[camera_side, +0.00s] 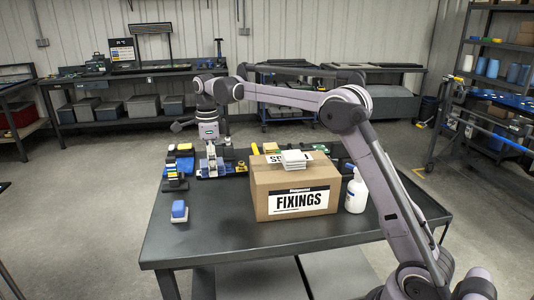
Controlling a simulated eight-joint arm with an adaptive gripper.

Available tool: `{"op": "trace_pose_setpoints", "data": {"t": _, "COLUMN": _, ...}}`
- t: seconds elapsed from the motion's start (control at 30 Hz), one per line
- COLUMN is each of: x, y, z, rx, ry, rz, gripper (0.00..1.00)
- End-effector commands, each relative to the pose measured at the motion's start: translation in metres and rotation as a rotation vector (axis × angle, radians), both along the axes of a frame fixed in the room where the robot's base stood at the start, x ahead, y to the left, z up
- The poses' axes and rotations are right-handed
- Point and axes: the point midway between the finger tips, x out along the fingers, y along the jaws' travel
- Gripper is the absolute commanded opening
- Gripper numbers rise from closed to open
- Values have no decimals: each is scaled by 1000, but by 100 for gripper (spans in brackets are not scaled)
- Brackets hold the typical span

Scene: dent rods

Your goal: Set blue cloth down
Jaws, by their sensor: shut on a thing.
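My gripper (211,150) points down over the far left part of the dark work table (215,232), left of the cardboard box. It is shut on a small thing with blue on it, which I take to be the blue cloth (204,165). The cloth is small and partly hidden by the fingers. I cannot tell whether it touches the things below it. Another blue item (185,165) lies just left of the gripper among small parts.
A cardboard box (270,204) marked FIXINGS stands mid-table with a white stack (296,158) on top. A white spray bottle (356,192) stands at its right. A blue-and-white block (179,211) sits at the left.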

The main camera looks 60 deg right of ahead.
Motion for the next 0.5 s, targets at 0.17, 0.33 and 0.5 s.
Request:
{"op": "trace_pose_setpoints", "data": {"t": 0.17, "x": 31, "y": -22, "z": -3, "rx": -1, "ry": -2, "rz": -33, "gripper": 38}}
{"op": "trace_pose_setpoints", "data": {"t": 0.33, "x": 47, "y": -36, "z": -7, "rx": -2, "ry": -2, "rz": -53, "gripper": 38}}
{"op": "trace_pose_setpoints", "data": {"t": 0.5, "x": 53, "y": -43, "z": -10, "rx": -3, "ry": -2, "rz": -62, "gripper": 38}}
